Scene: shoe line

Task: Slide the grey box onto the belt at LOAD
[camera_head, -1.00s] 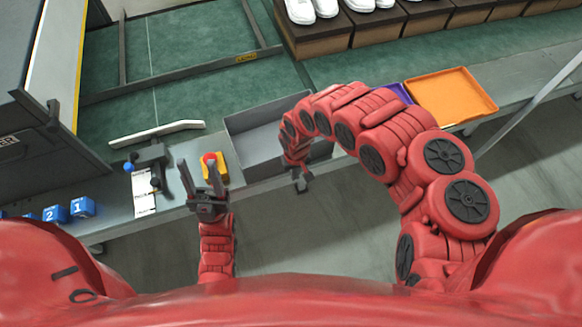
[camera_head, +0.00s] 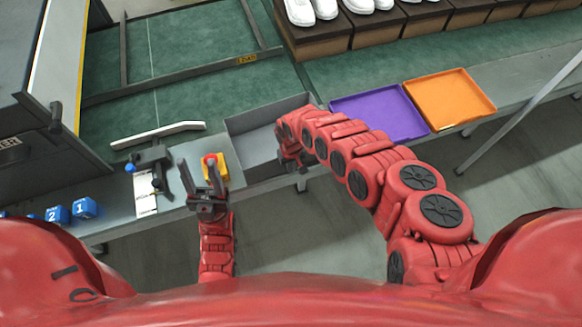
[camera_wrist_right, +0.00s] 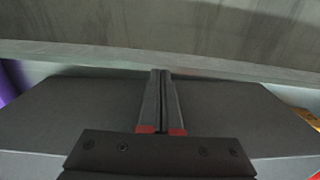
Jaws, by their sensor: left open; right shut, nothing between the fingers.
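The grey box (camera_head: 245,143) is an open, shallow tray on the bench beside the green belt (camera_head: 200,60). In the right wrist view the box's grey surface (camera_wrist_right: 60,115) spreads around the fingers. My right gripper (camera_wrist_right: 162,78) is shut and empty, its fingertips close to the box's near side; I cannot tell whether they touch it. In the head view my right arm hides part of the box. My left gripper (camera_head: 202,172) is open and empty, near the yellow block with the red button (camera_head: 212,166).
A purple tray (camera_head: 380,112) and an orange tray (camera_head: 450,98) lie right of the box. White shoes on brown boxes (camera_head: 320,38) stand at the back. Blue numbered cubes (camera_head: 84,208), a white card (camera_head: 143,190) and a dark machine (camera_head: 40,130) are at left.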

